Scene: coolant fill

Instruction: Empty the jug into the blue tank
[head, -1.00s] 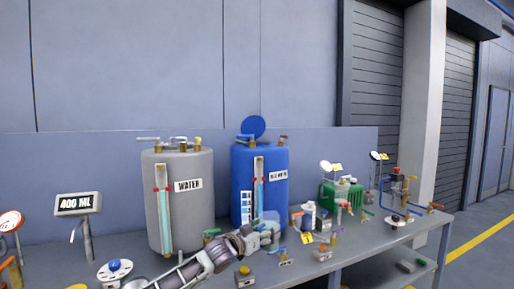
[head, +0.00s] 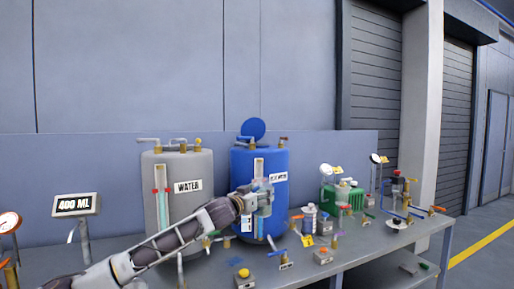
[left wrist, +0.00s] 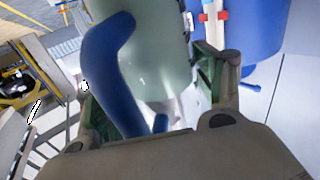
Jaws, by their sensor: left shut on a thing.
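The blue tank (head: 276,220) stands upright on the bench with its round blue lid (head: 253,128) raised at the top. A sight tube runs down its front. My left gripper (head: 256,196) is in front of the tank at about mid-height, below the rim. It is shut on the jug (left wrist: 165,60), a pale translucent vessel with a blue handle (left wrist: 108,75). In the left wrist view the fingers (left wrist: 155,95) sit on either side of the handle, and the tank (left wrist: 262,25) is close behind. The jug's mouth and liquid level are not clear. My right gripper is not in view.
A grey water tank (head: 207,213) stands left of the blue one. A display (head: 76,205) reads 400 ML. Valves, a white bottle (head: 309,217) and a green machine (head: 342,197) stand on the bench to the right. The space above the tanks is free.

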